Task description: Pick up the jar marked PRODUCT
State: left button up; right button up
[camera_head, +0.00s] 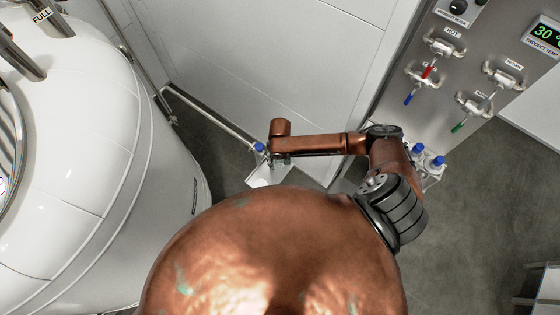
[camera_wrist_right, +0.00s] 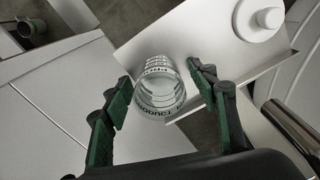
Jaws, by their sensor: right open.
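The jar marked PRODUCT (camera_wrist_right: 160,94) is clear glass with dark ring markings. In the right wrist view it stands in the middle, with its lettering on the near side and upside down. My right gripper (camera_wrist_right: 158,72) is open, with a dark, green-padded finger on each side of the jar. Gaps show between the fingers and the glass. In the head view my right gripper (camera_head: 277,158) is small and partly hidden under my copper-coloured wrist. I cannot make out the jar there. My left gripper is not in view.
A white shelf (camera_wrist_right: 215,52) with a white round knob-like piece (camera_wrist_right: 268,18) lies beside the jar. A large white tank (camera_head: 85,140) stands at left. A valve panel (camera_head: 455,85) and blue-capped items (camera_head: 418,149) are at right. Grey floor (camera_head: 470,215) is clear.

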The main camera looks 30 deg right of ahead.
jog(key=c, duration=1.4)
jog(key=shift+r, duration=0.1)
